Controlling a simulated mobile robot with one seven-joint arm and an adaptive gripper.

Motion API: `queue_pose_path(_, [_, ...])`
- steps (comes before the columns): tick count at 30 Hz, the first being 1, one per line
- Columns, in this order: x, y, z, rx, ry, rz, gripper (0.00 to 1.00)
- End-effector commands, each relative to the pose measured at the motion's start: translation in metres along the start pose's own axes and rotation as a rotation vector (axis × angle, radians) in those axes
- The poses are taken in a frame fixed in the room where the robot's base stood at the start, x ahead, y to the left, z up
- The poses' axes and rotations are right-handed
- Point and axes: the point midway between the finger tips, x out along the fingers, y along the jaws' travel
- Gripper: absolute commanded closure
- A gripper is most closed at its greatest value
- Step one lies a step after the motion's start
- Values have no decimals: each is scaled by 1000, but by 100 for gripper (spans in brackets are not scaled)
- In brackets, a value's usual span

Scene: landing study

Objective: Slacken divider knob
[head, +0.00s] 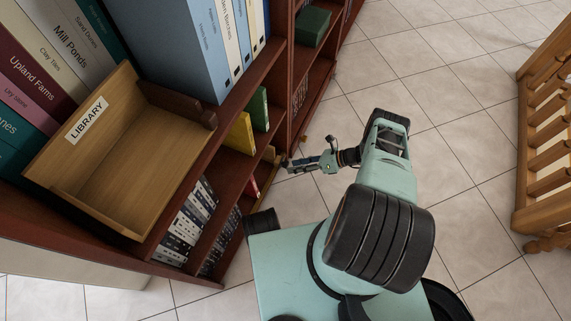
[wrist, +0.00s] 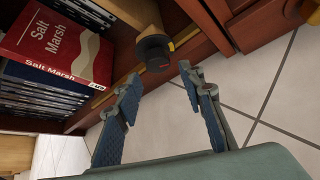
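The divider knob (wrist: 155,53) is a black round knob with a small red mark, in the upper middle of the wrist view. It sits at the end of a tan wooden piece (wrist: 133,10) at the shelf's front edge. My gripper (wrist: 158,78) is open and empty, its two blue-grey padded fingers spread below the knob in the picture. The knob lies beyond the fingertips, roughly between them, and does not appear to be gripped. In the head view my gripper (head: 288,164) is beside the lower shelf front; I cannot make out the knob there.
A red Salt Marsh book (wrist: 58,45) lies on dark cases at left in the wrist view. The dark red bookcase (head: 235,80) holds books and a wooden LIBRARY tray (head: 130,175). A wooden railing (head: 545,130) stands at right. Tiled floor (head: 470,75) between is clear.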

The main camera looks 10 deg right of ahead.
Motion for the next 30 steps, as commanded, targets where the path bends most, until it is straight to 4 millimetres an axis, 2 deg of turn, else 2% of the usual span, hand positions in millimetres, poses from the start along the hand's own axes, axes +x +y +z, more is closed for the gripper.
queue_pose_path(13, [1,0,1,29,1,17,64])
queue_pose_path(30, [20,0,14,29,0,15,64])
